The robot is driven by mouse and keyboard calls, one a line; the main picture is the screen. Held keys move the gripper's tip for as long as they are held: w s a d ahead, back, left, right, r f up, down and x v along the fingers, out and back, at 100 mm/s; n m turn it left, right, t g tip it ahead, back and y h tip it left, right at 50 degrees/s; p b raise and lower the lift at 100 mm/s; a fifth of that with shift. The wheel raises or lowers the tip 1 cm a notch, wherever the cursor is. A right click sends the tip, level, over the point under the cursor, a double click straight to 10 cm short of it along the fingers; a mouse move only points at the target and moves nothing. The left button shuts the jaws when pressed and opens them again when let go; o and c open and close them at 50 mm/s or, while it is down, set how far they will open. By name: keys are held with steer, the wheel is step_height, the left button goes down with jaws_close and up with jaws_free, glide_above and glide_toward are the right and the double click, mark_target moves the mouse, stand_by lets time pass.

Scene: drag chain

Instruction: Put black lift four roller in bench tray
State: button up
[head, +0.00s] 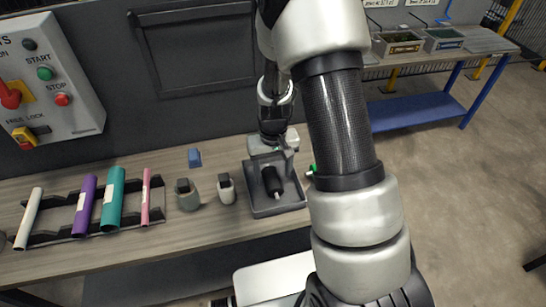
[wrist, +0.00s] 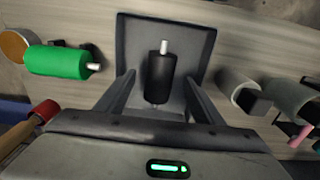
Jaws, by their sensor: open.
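The black roller (head: 271,181) has pale shaft ends and lies inside the dark grey bench tray (head: 284,211). In the wrist view the black roller (wrist: 160,72) rests on the floor of the tray (wrist: 200,35), its shaft running up and down the picture. My gripper (head: 273,150) is over the tray. In the wrist view my gripper (wrist: 160,88) is open, with one finger on each side of the roller and gaps between. The tray's near part is hidden behind my gripper body.
A green roller (wrist: 57,62) lies beside the tray. Grey holders (head: 226,190) stand on its other side. White, purple, teal and pink tubes (head: 112,200) lie on a black rack (head: 65,230). A control panel (head: 50,80) rises at the back left.

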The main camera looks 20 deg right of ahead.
step_height(320, 180, up, 17)
steer(key=shift+p, duration=0.45)
stand_by(0.3)
steer(key=s+r+t+p, duration=0.3)
steer(key=s+r+t, duration=0.2)
steer(key=s+r, duration=1.2)
steer(key=shift+s+r+t, duration=0.25)
steer(key=shift+r+t, duration=0.05)
steer(key=shift+r, duration=0.95)
